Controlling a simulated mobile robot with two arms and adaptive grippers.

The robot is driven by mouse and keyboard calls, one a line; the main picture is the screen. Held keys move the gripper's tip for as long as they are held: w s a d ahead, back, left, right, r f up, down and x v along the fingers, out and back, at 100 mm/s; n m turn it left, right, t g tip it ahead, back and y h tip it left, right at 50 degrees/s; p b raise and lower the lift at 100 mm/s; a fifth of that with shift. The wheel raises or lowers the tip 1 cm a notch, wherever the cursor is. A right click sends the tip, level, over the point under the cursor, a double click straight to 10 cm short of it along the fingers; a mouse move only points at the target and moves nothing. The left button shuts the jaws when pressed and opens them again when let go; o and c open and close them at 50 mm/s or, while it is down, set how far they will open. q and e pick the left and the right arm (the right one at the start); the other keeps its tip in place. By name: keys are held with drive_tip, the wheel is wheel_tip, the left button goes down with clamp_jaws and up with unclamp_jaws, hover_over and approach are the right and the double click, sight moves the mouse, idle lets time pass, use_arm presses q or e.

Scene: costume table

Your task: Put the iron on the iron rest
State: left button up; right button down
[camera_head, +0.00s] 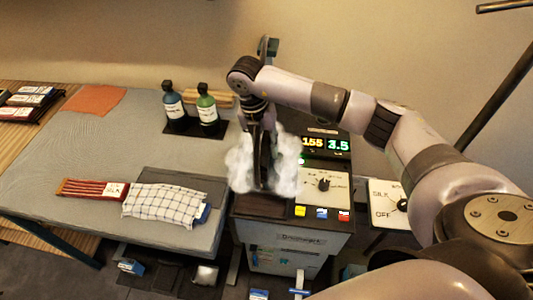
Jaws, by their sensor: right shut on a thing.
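The iron (263,158) is a dark upright shape at the left part of the control station, with white steam clouds on both sides of it. My right gripper (261,122) is shut on the iron from above. Below the iron, a dark pad (262,208) on the station's left front looks like the iron rest. The steam and gripper hide much of the iron, and I cannot tell whether it touches the pad. My left gripper is not in view.

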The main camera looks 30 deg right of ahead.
drive_tip(key=shift+f+p, duration=0.6)
drive_tip(key=shift+f, duration=1.35)
drive_tip(key=shift+w+f, duration=0.1)
drive_tip(key=shift+f, duration=0.35)
drive_tip(key=shift+f, duration=0.15)
drive_tip(key=c, duration=1.3)
unclamp_jaws()
drive_tip(key=shift+c, duration=0.2)
